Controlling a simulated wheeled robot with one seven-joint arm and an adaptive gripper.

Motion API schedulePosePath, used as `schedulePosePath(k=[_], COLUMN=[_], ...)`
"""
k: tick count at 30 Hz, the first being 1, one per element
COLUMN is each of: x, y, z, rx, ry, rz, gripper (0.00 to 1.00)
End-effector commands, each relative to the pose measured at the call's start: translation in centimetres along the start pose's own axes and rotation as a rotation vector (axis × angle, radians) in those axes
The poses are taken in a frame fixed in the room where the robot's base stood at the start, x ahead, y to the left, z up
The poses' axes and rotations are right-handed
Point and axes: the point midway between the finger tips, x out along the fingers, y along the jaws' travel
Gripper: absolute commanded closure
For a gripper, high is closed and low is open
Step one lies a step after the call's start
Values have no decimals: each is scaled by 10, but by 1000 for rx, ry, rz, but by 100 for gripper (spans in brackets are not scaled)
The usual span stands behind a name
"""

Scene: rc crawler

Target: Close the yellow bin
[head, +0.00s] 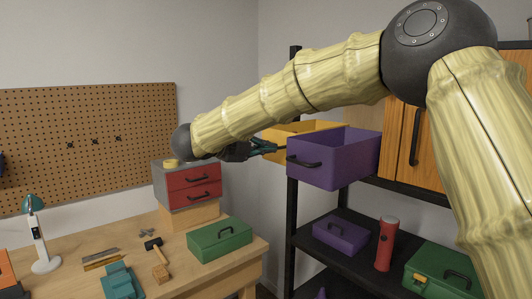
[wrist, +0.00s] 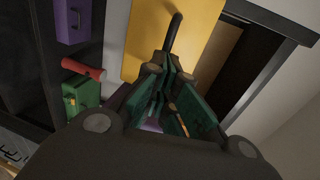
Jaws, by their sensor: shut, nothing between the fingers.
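The yellow bin (head: 290,129) is at the shelf in the head view, partly hidden behind a purple bin and my arm. In the wrist view its yellow front panel (wrist: 145,40) fills the top middle, with a black handle (wrist: 175,32) on it. My gripper (head: 272,147) is shut and empty, close in front of the yellow bin. In the wrist view the green fingers of my gripper (wrist: 171,65) point at the panel, beside the lower end of the handle. I cannot tell whether they touch it.
An open purple bin (head: 325,170) juts out from the black shelf, right of my gripper. Below are a smaller purple box (head: 340,237), a red cylinder (head: 386,245) and a green toolbox (head: 440,272). A red drawer unit (head: 192,187) stands on the workbench at left, below my wrist.

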Motion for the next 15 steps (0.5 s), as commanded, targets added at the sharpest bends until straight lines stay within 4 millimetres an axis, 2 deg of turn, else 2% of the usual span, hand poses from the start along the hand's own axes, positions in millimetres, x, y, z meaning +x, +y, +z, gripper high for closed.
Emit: schedulePosePath(k=[3,9,15], x=[25,74,113], y=[-1,-12,-20], z=[6,7,8], rx=[-1,0,-2], ry=[-9,-10,-10], rz=[1,1,1], gripper=[100,100,100])
